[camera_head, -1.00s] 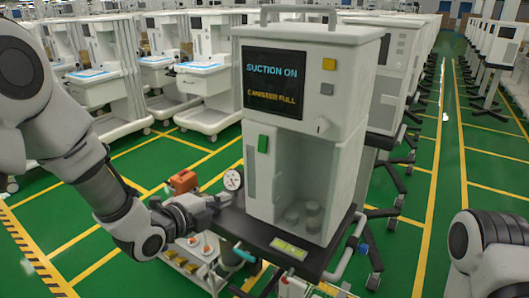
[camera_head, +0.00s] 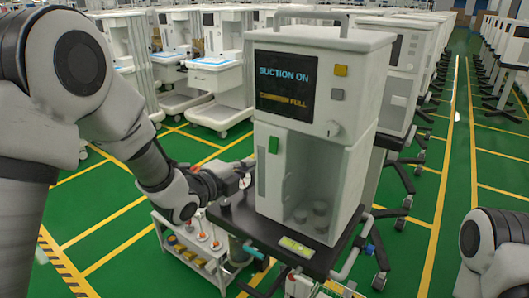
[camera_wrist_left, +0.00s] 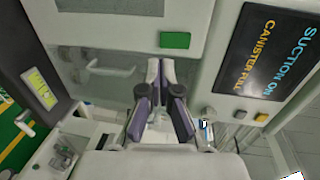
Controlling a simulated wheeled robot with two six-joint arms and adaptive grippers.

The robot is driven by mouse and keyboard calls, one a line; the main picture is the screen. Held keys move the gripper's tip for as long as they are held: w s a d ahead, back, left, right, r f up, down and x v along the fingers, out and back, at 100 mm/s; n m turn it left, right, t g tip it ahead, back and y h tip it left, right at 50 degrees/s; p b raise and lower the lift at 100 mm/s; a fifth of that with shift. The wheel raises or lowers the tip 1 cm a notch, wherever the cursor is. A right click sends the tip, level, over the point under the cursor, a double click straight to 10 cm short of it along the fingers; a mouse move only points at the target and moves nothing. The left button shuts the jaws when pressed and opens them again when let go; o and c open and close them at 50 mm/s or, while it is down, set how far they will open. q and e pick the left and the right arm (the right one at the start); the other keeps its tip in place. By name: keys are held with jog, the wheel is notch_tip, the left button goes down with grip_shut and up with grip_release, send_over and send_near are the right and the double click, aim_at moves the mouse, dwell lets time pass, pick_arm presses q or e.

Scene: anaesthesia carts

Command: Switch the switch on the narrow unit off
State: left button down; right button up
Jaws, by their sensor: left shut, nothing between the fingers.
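The narrow unit (camera_head: 365,170) is a white upright box on a dark base, with a handle on top. Its black screen (camera_head: 302,84) reads "SUCTION ON" and "CANISTER FULL". A green switch (camera_head: 273,145) sits on its front below the screen; it also shows in the left wrist view (camera_wrist_left: 175,40). A yellow button (camera_head: 340,70), a grey button and a small knob (camera_head: 332,128) are right of the screen. My left gripper (camera_head: 243,172) is shut and empty, left of the unit and lower than the green switch. In the left wrist view its fingertips (camera_wrist_left: 160,64) appear close to the green switch; contact is unclear. My right gripper is out of view.
Rails and hoses surround the dark base (camera_head: 235,222). A small white trolley (camera_head: 205,252) with bottles stands below my left arm. Rows of similar carts fill the background left and right. Green floor with yellow lines is open at the right.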

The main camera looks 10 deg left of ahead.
aim_at(270, 153)
pick_arm(q)
jog(key=p+x, duration=0.2)
jog(key=x, duration=0.4)
jog(key=shift+w+d+r, duration=0.1)
jog(key=shift+w+d, duration=0.05)
jog(key=shift+w, duration=0.15)
jog(key=shift+w+d+f, duration=0.2)
jog(key=shift+w, duration=0.25)
